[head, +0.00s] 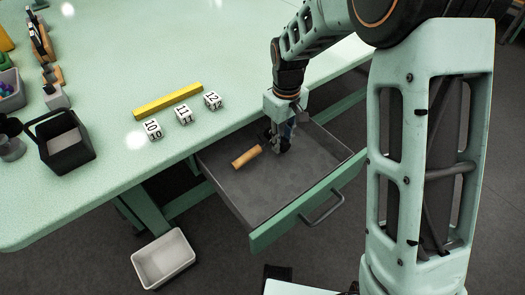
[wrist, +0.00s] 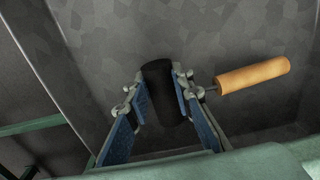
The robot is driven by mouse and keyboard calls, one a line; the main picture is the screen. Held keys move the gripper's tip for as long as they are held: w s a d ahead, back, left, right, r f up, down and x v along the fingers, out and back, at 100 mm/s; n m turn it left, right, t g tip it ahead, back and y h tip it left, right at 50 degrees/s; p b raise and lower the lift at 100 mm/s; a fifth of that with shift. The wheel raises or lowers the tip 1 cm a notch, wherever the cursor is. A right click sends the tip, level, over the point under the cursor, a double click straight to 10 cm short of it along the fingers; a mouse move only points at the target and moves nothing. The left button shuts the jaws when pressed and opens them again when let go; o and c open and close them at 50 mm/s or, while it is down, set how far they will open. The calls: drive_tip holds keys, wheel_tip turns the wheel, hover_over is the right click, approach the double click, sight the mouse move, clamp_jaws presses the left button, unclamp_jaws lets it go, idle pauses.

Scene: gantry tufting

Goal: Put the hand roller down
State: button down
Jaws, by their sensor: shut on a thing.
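The hand roller has a wooden handle (head: 246,157) and a black roller head (wrist: 161,90). My gripper (head: 281,146) is shut on the head, inside the open drawer (head: 285,193). In the wrist view my gripper's two blue-padded fingers (wrist: 163,110) stand on either side of the black head. The orange-brown handle (wrist: 253,76) sticks out to the right past one finger. The roller is at or just above the grey drawer floor; I cannot tell whether it touches.
Number cubes (head: 183,114) and a yellow bar (head: 168,101) sit on the green table above the drawer. A black basket (head: 66,143) stands at the left. A white bin (head: 163,260) is on the floor. The drawer's front half is bare.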

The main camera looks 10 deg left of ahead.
sight(262, 149)
drive_tip(key=shift+s+a, duration=0.65)
drive_tip(key=shift+a, duration=0.3)
drive_tip(key=s+a, duration=0.1)
drive_tip(key=s+a+b, duration=0.1)
drive_tip(key=a, duration=0.1)
drive_tip(key=shift+a, duration=0.15)
drive_tip(key=shift+f, duration=0.55)
drive_tip(key=shift+w, duration=0.1)
drive_tip(key=shift+f, duration=0.1)
drive_tip(key=c, duration=1.7)
unclamp_jaws()
